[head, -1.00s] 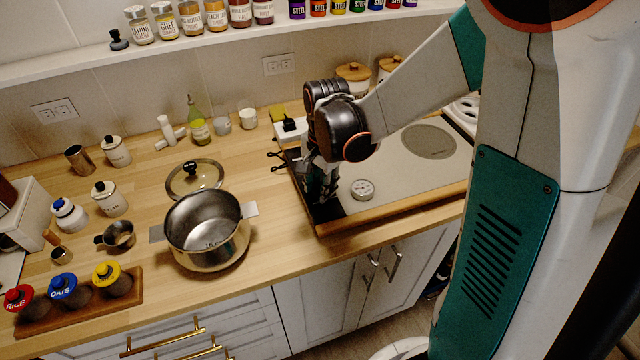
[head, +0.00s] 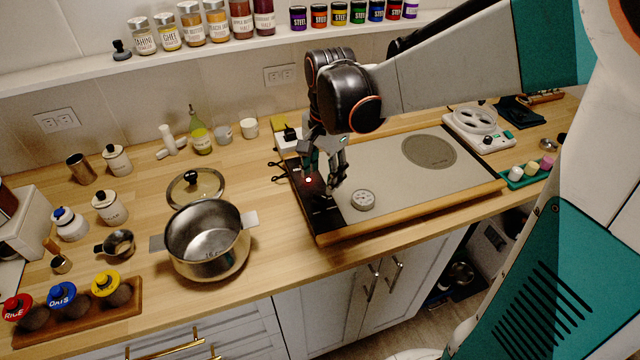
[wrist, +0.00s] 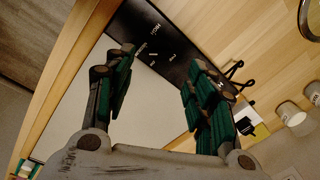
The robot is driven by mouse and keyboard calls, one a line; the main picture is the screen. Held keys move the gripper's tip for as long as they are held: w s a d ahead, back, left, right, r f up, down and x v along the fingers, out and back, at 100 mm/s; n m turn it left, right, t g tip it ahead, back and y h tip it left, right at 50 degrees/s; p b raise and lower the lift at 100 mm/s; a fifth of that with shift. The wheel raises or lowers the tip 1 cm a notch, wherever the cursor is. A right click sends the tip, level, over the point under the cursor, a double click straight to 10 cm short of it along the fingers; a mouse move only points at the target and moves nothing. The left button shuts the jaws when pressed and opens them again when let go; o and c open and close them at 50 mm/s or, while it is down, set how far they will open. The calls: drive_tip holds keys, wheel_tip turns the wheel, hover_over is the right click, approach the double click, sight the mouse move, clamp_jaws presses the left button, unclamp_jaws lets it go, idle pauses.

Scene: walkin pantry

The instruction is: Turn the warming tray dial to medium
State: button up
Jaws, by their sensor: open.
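The warming tray (head: 420,190) is a pale grey plate in a wooden frame on the counter. Its black control panel (head: 325,222) is at the left end, and white lettering shows on it in the wrist view (wrist: 160,32). My gripper (head: 322,186) is open and empty, pointing down over the panel. In the wrist view its two green-padded fingers (wrist: 160,65) stand wide apart on either side of the panel's lettering. A small white mark between the fingertips may belong to the dial, but the dial's shape and setting cannot be made out.
A round white gauge (head: 362,200) lies on the plate near the panel. A steel pot (head: 208,240) and glass lid (head: 196,188) stand left of the tray. A white appliance (head: 480,125) stands behind right.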

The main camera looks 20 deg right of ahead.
drive_tip(key=shift+s+r, duration=0.2)
drive_tip(key=shift+r, duration=1.9)
